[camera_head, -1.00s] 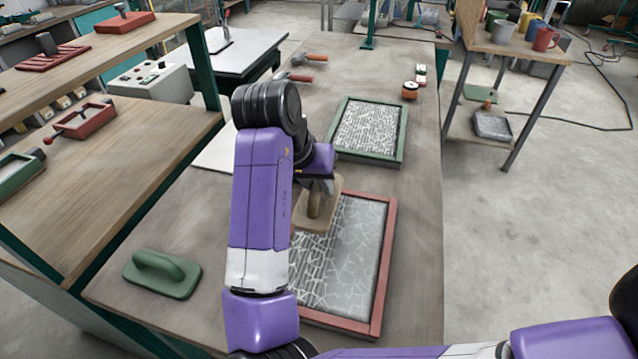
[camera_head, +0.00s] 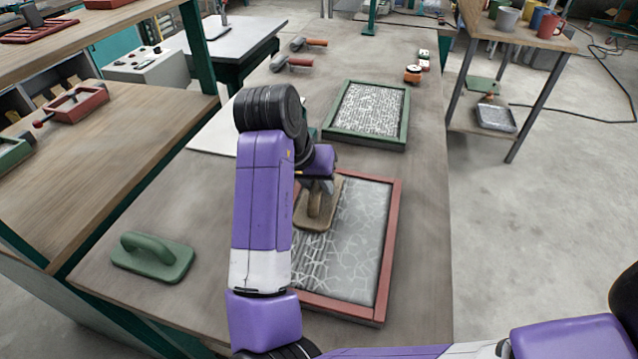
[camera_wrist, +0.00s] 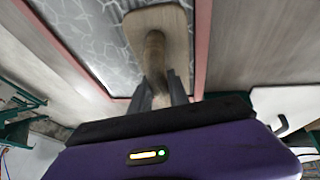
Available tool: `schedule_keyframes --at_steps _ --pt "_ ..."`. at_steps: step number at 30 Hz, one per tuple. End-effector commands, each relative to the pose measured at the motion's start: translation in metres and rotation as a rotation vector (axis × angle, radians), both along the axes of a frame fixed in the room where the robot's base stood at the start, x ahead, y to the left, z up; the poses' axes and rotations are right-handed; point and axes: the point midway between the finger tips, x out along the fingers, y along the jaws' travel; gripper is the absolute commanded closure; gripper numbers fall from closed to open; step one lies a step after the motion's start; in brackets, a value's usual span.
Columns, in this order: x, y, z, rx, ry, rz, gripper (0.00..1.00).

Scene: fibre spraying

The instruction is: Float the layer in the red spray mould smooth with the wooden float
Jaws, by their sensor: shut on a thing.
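The red spray mould (camera_head: 393,225) lies on the bench, right of my purple arm. Its layer (camera_head: 350,250) is grey with a pale cracked-looking web pattern; the right part looks smoother, and lines show at the lower left. My gripper (camera_head: 322,185) is shut on the handle of the wooden float (camera_head: 318,222), which is over the far left part of the layer. In the wrist view the fingers (camera_wrist: 160,90) grip the float's handle, and the float's flat board (camera_wrist: 172,22) reaches over the layer near the red rim. My arm hides the mould's left side.
A green-framed mould (camera_head: 405,125) with a rough pale layer lies farther back. A green float (camera_head: 152,257) rests on the bench at left. Two red-handled tools (camera_head: 295,62) and small items (camera_head: 414,72) lie farther off.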

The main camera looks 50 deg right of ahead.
Motion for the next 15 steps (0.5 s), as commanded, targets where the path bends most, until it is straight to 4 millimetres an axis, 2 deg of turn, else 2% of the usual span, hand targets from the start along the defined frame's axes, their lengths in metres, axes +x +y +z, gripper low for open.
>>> schedule_keyframes --at_steps 15 --pt "-0.0001 0.0001 -0.0035 -0.001 0.000 0.000 1.00"
